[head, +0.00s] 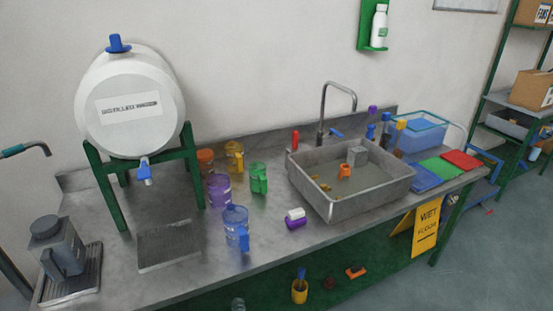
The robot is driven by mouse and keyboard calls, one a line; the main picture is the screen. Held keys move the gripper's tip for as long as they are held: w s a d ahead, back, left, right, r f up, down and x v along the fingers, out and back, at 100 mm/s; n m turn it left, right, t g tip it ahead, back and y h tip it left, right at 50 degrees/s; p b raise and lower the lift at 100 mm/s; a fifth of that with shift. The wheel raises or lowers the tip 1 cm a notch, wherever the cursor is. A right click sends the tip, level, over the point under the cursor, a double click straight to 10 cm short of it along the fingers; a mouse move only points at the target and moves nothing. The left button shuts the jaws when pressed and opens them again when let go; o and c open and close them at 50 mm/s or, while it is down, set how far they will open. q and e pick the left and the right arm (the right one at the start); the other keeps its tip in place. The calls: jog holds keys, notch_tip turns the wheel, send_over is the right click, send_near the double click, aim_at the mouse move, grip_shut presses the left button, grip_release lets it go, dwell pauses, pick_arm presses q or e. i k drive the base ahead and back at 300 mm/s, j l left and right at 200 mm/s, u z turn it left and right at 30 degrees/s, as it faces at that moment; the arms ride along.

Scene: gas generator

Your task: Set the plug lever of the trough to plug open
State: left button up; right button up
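The trough (338,207) is a grey metal basin set in the right half of the steel counter, with a curved tap (323,112) behind it. A small red upright handle (295,140) stands at its back left corner, and a small blue handle (337,133) is by the tap. I cannot tell which of these is the plug lever, or its setting. Inside the trough are an orange piece (344,171), a grey block (357,157) and small yellowish pieces (321,184). The drain is not clearly visible. Neither of my grippers is in view.
A distilled water barrel (128,128) stands on a green frame at left. Several coloured jugs, including a blue one (236,228), stand left of the trough. A white and purple item (295,217) lies by its front left. A yellow wet-floor sign (426,227) is at front right.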

aim_at(295, 133)
jog(key=i+j+z, duration=0.2)
jog(key=i, duration=0.5)
jog(key=l+u, duration=0.1)
jog(key=u, duration=0.25)
jog(key=l+u, duration=0.15)
jog(key=u, duration=0.2)
jog(key=i+l+u, duration=0.15)
jog(key=l+u, duration=0.35)
jog(key=l, duration=0.6)
jog(key=l+u, duration=0.5)
jog(key=l, duration=0.55)
